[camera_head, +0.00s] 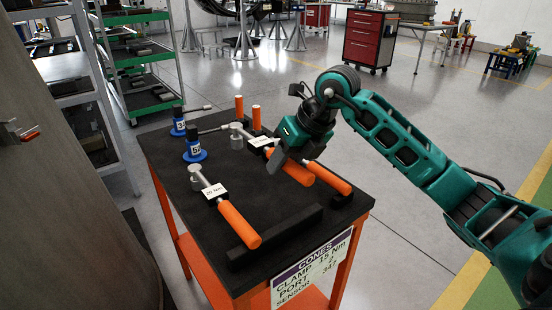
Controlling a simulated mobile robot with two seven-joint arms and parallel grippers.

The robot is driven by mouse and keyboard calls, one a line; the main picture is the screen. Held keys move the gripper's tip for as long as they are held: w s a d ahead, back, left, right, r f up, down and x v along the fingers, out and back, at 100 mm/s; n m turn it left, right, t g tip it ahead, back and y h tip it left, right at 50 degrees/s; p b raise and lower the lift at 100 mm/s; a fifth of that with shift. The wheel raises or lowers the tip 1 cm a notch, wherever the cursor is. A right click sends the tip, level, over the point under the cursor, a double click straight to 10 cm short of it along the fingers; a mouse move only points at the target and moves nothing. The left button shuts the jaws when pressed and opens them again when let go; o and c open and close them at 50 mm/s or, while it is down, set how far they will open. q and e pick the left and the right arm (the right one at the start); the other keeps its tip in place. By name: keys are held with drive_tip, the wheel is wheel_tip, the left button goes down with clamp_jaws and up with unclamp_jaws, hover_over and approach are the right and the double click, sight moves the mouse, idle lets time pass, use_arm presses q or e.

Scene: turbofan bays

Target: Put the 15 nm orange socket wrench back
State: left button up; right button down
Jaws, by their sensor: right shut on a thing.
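My right gripper (279,162) reaches over the black-topped cart (180,155) from the right and is shut on an orange-handled socket wrench. The wrench's orange handle (297,173) shows beside the fingers. A white label (260,141), too small to read surely, is on a wrench shaft just left of the gripper. Another orange handle (330,179) lies right beside it, its shaft partly hidden by the gripper. A third socket wrench (240,225), labelled about 20 Nm, lies nearer the front left. My left gripper is not in view.
Two blue-based stands (194,151) (179,127) are on the cart's left side, and two upright orange handles (239,106) (256,117) at the back. A raised black bar (275,235) runs along the front. A sign (312,272) hangs below. A large grey surface (75,210) stands left.

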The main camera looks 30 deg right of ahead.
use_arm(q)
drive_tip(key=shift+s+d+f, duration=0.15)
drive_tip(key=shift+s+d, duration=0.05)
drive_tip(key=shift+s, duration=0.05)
use_arm(e)
drive_tip(key=shift+d, duration=0.1)
drive_tip(key=shift+s+b, duration=0.15)
drive_tip(key=shift+b, duration=0.15)
drive_tip(key=shift+f, duration=0.35)
wheel_tip(320, 180, down, 4)
drive_tip(key=b, duration=0.4)
drive_tip(key=shift+f, duration=0.25)
drive_tip(key=shift+r, duration=0.1)
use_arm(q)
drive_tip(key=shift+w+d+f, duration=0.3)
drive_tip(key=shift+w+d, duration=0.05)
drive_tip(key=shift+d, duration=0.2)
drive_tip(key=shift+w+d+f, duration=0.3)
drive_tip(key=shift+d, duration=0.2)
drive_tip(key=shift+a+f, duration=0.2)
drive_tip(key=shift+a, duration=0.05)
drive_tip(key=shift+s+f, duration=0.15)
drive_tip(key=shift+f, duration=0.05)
